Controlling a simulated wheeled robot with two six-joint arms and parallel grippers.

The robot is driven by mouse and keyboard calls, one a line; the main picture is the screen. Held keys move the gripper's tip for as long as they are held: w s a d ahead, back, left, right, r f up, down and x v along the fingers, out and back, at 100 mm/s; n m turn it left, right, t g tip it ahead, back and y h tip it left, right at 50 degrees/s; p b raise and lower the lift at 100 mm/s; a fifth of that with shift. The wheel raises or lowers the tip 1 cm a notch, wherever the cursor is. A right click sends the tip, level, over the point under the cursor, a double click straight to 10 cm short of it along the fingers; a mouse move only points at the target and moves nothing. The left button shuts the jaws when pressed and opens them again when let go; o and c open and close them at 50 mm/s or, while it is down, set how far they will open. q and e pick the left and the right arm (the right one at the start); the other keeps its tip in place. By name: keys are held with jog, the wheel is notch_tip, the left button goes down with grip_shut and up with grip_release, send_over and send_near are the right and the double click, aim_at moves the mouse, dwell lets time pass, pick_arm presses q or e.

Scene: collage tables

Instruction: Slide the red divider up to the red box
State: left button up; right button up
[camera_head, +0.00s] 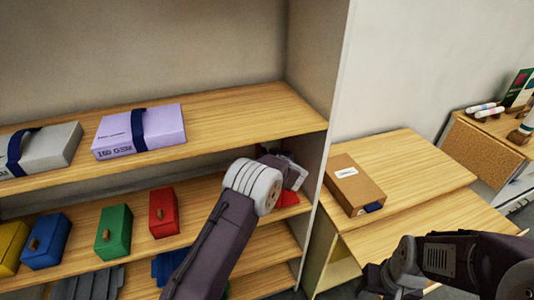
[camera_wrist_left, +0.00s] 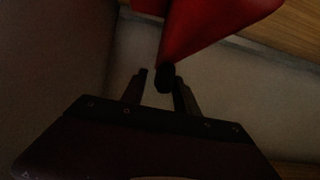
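The red box (camera_head: 163,212) stands on the middle shelf, right of the green box. The red divider (camera_head: 288,198) shows as a small red patch at the shelf's right end, mostly hidden by my left arm. In the left wrist view the divider (camera_wrist_left: 215,28) is a large red panel with a dark knob (camera_wrist_left: 164,78) at its lower corner. My left gripper (camera_head: 288,172) reaches into the shelf there. Its fingers (camera_wrist_left: 160,90) stand apart on either side of the knob, with a gap at the left finger. My right gripper (camera_head: 390,287) is low at the right, its fingers unclear.
Green (camera_head: 114,232), blue (camera_head: 46,241) and yellow (camera_head: 12,248) boxes stand left of the red box. The shelf between red box and divider looks clear, partly behind my arm. The upper shelf (camera_head: 230,118) is close above. A brown carton (camera_head: 352,186) lies on the right table.

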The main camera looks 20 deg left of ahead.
pick_arm(q)
jog(key=shift+w+a+f, duration=0.1)
jog(key=shift+w+a, duration=0.05)
jog(key=shift+a, duration=0.05)
jog(key=shift+d, duration=0.1)
grip_shut()
dwell(1.2)
